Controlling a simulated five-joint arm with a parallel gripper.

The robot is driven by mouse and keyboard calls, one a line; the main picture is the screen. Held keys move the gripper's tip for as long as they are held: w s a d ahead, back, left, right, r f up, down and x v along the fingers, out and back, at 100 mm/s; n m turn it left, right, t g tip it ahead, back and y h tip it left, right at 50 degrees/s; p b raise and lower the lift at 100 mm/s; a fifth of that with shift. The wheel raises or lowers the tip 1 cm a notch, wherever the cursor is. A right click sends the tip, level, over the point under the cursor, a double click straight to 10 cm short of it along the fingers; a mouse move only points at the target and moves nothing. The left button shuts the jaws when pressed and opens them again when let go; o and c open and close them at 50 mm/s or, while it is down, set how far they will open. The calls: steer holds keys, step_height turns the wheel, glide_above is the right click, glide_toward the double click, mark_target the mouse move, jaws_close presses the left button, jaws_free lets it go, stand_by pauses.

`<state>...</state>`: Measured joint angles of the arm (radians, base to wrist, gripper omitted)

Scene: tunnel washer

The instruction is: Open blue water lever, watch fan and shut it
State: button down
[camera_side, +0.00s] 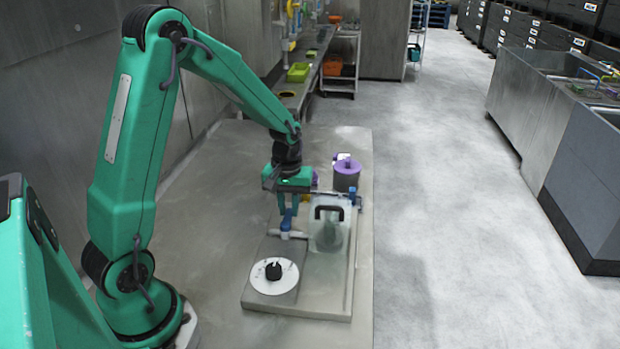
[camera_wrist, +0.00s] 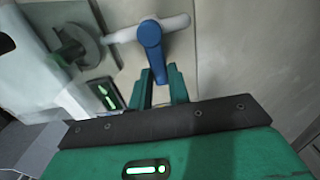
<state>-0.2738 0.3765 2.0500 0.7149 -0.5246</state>
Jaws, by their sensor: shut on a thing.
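The blue water lever (camera_side: 287,220) sits on a white pipe (camera_side: 292,235) on the tunnel washer's grey base (camera_side: 300,306). In the wrist view the blue lever (camera_wrist: 150,40) points down the picture from the white pipe (camera_wrist: 176,24). My gripper (camera_side: 288,207) comes down from above and is shut on the lever's end. Its two green fingers (camera_wrist: 161,84) stand on either side of that end. A clear housing with a black handle (camera_side: 328,228) stands to the right. A fan inside it cannot be made out clearly.
A white disc with a black knob (camera_side: 260,281) lies in front of the lever. A dark pot with a purple lid (camera_side: 347,167) stands behind the base. The bench (camera_side: 215,235) left of the base is clear.

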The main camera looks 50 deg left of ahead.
mark_target(290, 212)
steer(key=shift+w, duration=0.1)
stand_by(0.4)
steer(key=c, duration=1.3)
jaws_free()
steer(key=shift+r, duration=0.1)
steer(key=shift+r, duration=3.8)
steer(key=shift+d+r, duration=0.1)
steer(key=shift+r, duration=0.05)
